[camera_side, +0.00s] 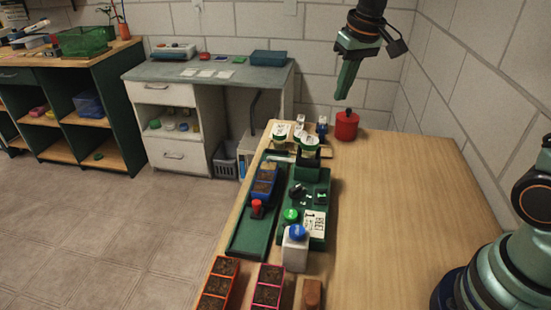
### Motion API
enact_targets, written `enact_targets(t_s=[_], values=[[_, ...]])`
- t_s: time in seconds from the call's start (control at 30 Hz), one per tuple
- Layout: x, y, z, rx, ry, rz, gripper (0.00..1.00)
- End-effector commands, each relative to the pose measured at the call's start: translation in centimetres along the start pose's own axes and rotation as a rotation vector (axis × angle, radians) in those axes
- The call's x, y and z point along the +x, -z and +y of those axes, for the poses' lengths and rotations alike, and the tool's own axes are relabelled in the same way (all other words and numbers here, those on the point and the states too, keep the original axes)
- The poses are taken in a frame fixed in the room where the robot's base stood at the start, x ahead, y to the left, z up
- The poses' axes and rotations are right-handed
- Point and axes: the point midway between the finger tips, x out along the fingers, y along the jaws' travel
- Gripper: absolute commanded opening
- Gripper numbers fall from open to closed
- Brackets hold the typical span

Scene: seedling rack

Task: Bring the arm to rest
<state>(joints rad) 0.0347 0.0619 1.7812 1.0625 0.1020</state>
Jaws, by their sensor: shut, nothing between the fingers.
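My gripper (345,80) hangs at the top of the view, above the far right part of the wooden table (400,215). Its green fingers point down and are shut with nothing between them. It is well clear of the things on the table. My arm's base stands at the right edge of the view, and the links between it and the gripper are out of frame.
A red pot (346,126) stands below the gripper. A green tray (250,232) holds blue seedling cells (265,180); another green tray (317,232) holds small items. A white bottle (295,250) and seedling strips (268,288) are nearer. The table's right half is clear.

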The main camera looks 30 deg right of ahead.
Motion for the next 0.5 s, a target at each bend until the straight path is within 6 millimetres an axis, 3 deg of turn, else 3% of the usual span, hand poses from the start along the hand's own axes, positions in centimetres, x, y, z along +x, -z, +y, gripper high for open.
enact_targets(t_s=[0.2, 0.5], values=[[-3.0, -5.0, 0.0, -0.048, 0.012, 0.094, 0.0], [-3.7, -11.4, 0.3, -0.109, 0.022, 0.209, 0.0]])
